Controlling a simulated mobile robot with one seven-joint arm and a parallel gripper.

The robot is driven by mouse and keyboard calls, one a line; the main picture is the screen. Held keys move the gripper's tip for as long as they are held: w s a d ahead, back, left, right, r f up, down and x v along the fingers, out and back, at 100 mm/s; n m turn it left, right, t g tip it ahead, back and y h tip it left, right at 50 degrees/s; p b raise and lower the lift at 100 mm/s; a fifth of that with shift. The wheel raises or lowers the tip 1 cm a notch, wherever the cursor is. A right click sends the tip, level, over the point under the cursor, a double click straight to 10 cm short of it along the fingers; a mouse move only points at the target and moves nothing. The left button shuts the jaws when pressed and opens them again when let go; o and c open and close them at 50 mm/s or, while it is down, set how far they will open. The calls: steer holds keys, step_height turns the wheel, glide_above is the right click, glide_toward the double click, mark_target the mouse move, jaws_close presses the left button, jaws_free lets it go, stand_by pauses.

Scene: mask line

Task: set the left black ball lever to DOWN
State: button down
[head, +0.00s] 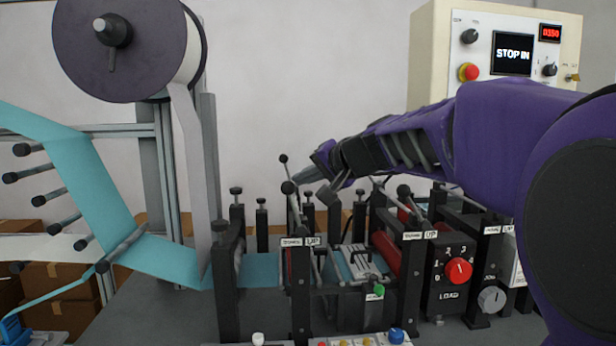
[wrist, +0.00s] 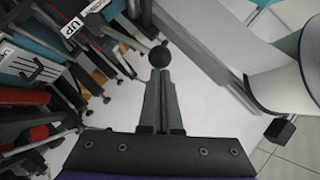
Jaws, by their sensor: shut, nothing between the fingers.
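In the wrist view a black ball (wrist: 160,56) sits straight beyond the closed fingertips (wrist: 160,78). Whether they touch cannot be told. A label reading UP (wrist: 70,28) is beside the machine's levers.
Another black ball lever (head: 403,191) stands on the right station, below my arm. A red LOAD knob (head: 458,271) and a control box (head: 490,50) are to the right. Posts with black knobs (head: 236,191) crowd the left station. A large roll (head: 125,45) hangs upper left.

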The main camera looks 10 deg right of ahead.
steer(key=shift+a+f+h+b, duration=0.15)
steer(key=shift+a+h, duration=0.05)
steer(key=shift+a, duration=0.8)
steer(key=shift+a+f+h+b, duration=0.15)
steer(key=shift+a+h, duration=0.05)
steer(key=shift+a, duration=0.75)
steer(key=shift+r, duration=0.1)
